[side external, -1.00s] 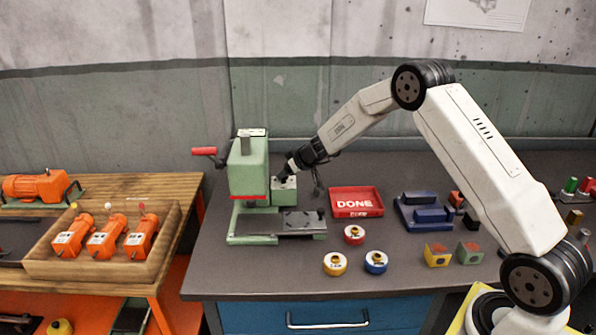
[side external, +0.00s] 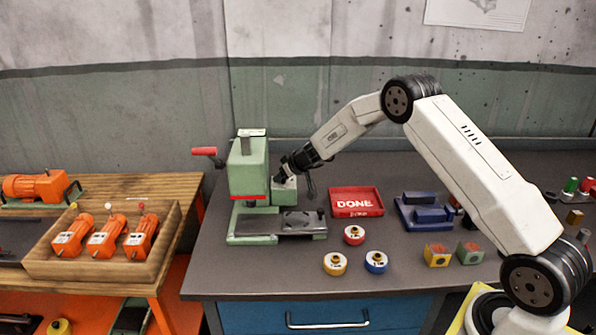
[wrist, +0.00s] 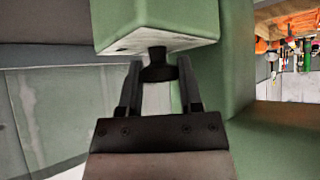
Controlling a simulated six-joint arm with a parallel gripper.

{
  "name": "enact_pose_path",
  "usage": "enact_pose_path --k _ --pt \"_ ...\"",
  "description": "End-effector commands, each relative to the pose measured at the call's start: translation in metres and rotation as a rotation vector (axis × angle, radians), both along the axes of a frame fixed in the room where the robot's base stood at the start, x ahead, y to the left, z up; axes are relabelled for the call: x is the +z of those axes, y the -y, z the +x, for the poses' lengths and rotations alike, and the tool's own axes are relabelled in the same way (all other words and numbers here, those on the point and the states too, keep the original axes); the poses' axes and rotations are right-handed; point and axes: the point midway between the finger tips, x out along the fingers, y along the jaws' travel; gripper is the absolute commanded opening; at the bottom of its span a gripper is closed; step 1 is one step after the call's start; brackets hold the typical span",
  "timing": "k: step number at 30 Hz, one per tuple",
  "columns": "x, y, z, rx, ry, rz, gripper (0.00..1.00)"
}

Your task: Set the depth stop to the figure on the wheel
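The green press (side external: 248,168) stands upright at the left of the bench, with a small pale-topped green block (side external: 284,192) at its right side. A dark knob (wrist: 157,68) projects from a green block in the wrist view. My gripper (side external: 279,178) is at this block. In the wrist view my gripper (wrist: 160,72) has one finger on each side of the knob; I cannot tell whether they touch it. Three wheel-like pieces lie in front: a red one (side external: 354,235), a yellow one (side external: 335,263) and a blue one (side external: 376,262). Their figures are too small to read.
A red DONE tray (side external: 369,213) lies right of the press. A blue fixture (side external: 427,221), a yellow block (side external: 437,260) and a green block (side external: 469,258) are farther right. A wooden tray (side external: 170,240) of orange units stands on the left table. The bench's front strip is clear.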

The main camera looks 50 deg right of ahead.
Motion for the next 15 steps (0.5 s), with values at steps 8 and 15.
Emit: enact_pose_path --k 8,15 --pt "-0.0001 -0.0013 0.0 -0.048 -0.002 0.001 0.0" --pt "0.0001 -0.0006 -0.0004 -0.131 -0.001 0.001 0.0"
